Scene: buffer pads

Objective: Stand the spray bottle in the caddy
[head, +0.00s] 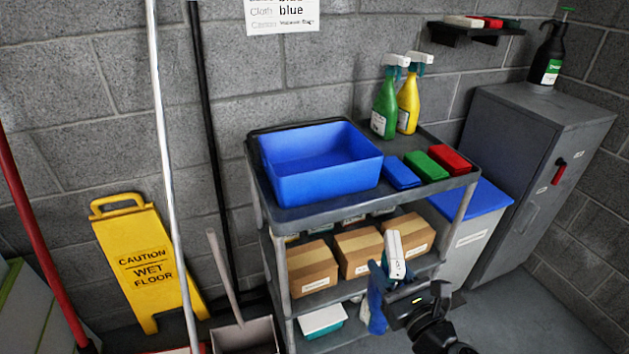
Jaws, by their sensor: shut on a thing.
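The spray bottle (374,314) has a blue body and a white spray head, and it is in front of the cart's lower shelves in the head view. My gripper (394,295) is shut on it, and the jaws and my arm hide part of the body. The bottle looks roughly upright. The caddy seems to be the open blue tub (330,182) on the cart's top shelf, above and to the left of my gripper. The inside that shows is empty.
The grey cart (440,187) also carries green (384,108) and yellow (408,106) spray bottles, with blue, green and red pads (426,166) beside the tub. Boxes (358,251) fill its middle shelf. A yellow wet-floor sign (148,262) and poles stand left; a grey cabinet (520,150) stands right.

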